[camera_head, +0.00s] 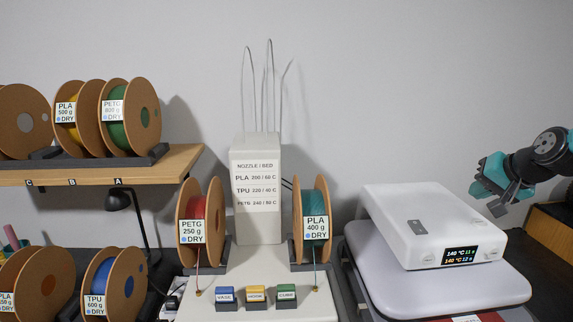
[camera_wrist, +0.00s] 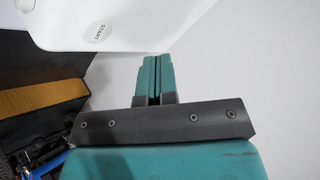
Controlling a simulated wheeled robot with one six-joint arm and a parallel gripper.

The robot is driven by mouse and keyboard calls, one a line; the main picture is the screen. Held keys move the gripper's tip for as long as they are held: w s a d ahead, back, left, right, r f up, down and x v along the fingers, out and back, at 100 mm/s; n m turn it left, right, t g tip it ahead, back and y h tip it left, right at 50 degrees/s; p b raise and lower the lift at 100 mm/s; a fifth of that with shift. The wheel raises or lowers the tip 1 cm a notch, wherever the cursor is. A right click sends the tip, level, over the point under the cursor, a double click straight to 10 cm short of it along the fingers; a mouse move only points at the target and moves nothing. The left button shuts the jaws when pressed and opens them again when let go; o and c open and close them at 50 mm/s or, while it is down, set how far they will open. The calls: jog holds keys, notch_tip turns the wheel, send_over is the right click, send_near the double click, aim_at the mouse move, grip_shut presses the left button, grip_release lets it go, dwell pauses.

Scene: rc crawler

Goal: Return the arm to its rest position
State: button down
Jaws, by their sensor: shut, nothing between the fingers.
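A white panel with a round START label (camera_wrist: 95,30) shows beyond the fingers at the upper left of the wrist view. The arm comes in from the right edge of the head view.
A wooden shelf (camera_head: 185,160) with several spools is at the left. A central stand holds a red spool (camera_head: 192,208) and a teal spool (camera_head: 318,250).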

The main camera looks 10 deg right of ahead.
jog(key=a+n, duration=0.1)
jog(key=a, duration=0.3)
jog(key=s+a+f+n+g+y+b, duration=0.1)
jog(key=a, duration=0.3)
jog(key=s+a+n+y+b, duration=0.1)
jog(key=a, duration=0.3)
jog(key=shift+a+f+n+g, duration=0.3)
jog(key=shift+a+f, duration=0.05)
jog(key=s+a+f+n+g+y+b, duration=0.1)
jog(key=s+a+n, duration=0.1)
jog(key=s+a, duration=0.3)
jog(key=s+a+f+n+g+b, duration=0.1)
jog(key=s+a+n+g+b, duration=0.1)
jog(key=a, duration=0.5)
jog(key=s+a+f+n+g+b, duration=0.1)
jog(key=s+a+f+n+g, duration=0.1)
jog(key=s, duration=0.7)
jog(key=s+a+f+n+g+b, duration=0.2)
jog(key=s+a+n, duration=0.3)
jog(key=s+a, duration=0.2)
jog(key=shift+s+a+f, duration=0.2)
jog(key=shift+s+f, duration=0.15)
jog(key=shift+s, duration=0.85)
jog(key=shift+d, duration=0.1)
